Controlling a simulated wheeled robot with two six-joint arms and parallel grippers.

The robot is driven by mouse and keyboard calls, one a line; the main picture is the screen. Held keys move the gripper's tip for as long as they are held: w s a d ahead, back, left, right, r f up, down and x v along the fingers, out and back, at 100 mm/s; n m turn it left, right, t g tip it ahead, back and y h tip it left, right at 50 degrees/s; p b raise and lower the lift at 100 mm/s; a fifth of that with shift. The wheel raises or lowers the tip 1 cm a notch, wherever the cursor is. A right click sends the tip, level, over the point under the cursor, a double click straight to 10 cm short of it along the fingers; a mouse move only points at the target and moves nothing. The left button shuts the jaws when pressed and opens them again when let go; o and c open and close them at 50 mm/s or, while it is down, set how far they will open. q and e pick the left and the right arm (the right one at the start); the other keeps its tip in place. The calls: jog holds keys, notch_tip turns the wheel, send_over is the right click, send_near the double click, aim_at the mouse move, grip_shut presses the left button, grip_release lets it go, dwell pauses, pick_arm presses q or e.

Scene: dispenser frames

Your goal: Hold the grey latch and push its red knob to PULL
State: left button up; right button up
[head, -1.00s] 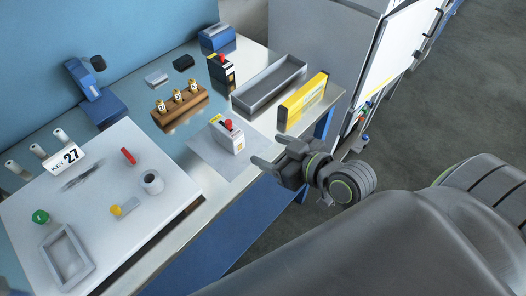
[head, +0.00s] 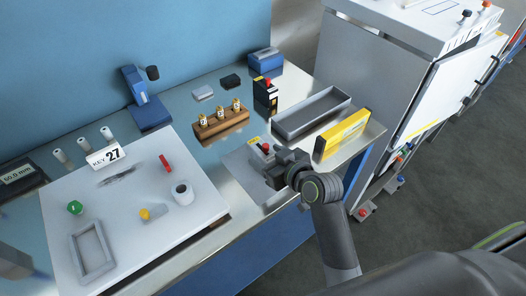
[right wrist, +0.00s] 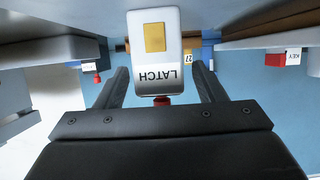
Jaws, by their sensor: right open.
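The grey latch (head: 254,145) stands on a pale plate near the table's front edge, mostly hidden by my right gripper in the head view. Its red knob (head: 265,147) shows just above the gripper. In the right wrist view the latch (right wrist: 169,74) appears upside down, with a yellow patch and the word LATCH, and the red knob (right wrist: 161,100) at its lower end. My right gripper (right wrist: 160,64) is open, one finger on each side of the latch, with gaps visible. I cannot tell how deep the latch sits between them. My left gripper is not in view.
A black unit with a red knob (head: 265,95), a grey tray (head: 312,115) and a yellow box (head: 342,134) stand near the latch. A wooden rack (head: 221,124) holds small bottles. A white board (head: 130,235) with fittings lies left. A white cabinet (head: 368,85) stands right.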

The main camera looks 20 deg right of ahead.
jog(key=shift+x, duration=1.35)
jog(key=c, duration=1.3)
jog(key=shift+o, duration=0.2)
